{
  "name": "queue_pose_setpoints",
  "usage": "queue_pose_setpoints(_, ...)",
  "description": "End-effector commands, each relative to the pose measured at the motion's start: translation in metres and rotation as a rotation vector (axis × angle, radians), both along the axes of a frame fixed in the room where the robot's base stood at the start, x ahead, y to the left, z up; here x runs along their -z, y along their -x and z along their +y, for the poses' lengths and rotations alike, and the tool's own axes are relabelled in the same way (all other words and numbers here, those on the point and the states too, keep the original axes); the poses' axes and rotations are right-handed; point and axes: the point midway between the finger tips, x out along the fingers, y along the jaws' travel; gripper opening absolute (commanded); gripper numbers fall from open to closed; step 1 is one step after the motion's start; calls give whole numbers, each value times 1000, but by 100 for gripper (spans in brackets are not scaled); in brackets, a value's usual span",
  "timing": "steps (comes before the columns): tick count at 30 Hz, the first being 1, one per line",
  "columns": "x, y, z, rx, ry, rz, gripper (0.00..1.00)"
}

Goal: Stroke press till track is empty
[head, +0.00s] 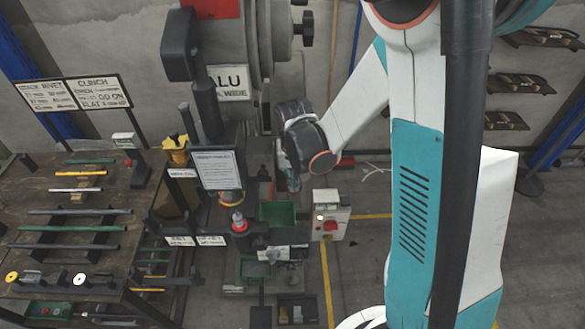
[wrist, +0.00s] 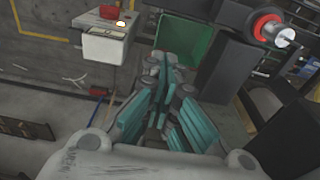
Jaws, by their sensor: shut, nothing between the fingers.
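The rivet press (head: 265,45) stands upright in the middle of the head view, with an ALU sign on it. A red ring with a metal tip (head: 238,222) sits low on its front; it also shows at the upper right of the wrist view (wrist: 268,27). A pale control box (head: 331,218) with a red part stands right of the press; the wrist view shows it at upper left (wrist: 105,46), with a lit amber lamp. My gripper (head: 293,184) is shut and empty, in front of the green bin (wrist: 198,47) in the wrist view. I cannot make out the track or its contents.
A rack table (head: 75,185) with several bars and tools stands at the left, below CLINCH signs (head: 75,92). Dark trays (head: 297,309) lie low by the press. Yellow floor lines (head: 327,285) run past the control box. Open floor lies at right.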

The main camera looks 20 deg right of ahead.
Motion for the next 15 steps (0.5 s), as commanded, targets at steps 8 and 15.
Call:
queue_pose_setpoints(8, 2, 0, 0, 0, 0, 0, 0)
queue_pose_setpoints(15, 17, 2, 1, 0, 0, 1, 0)
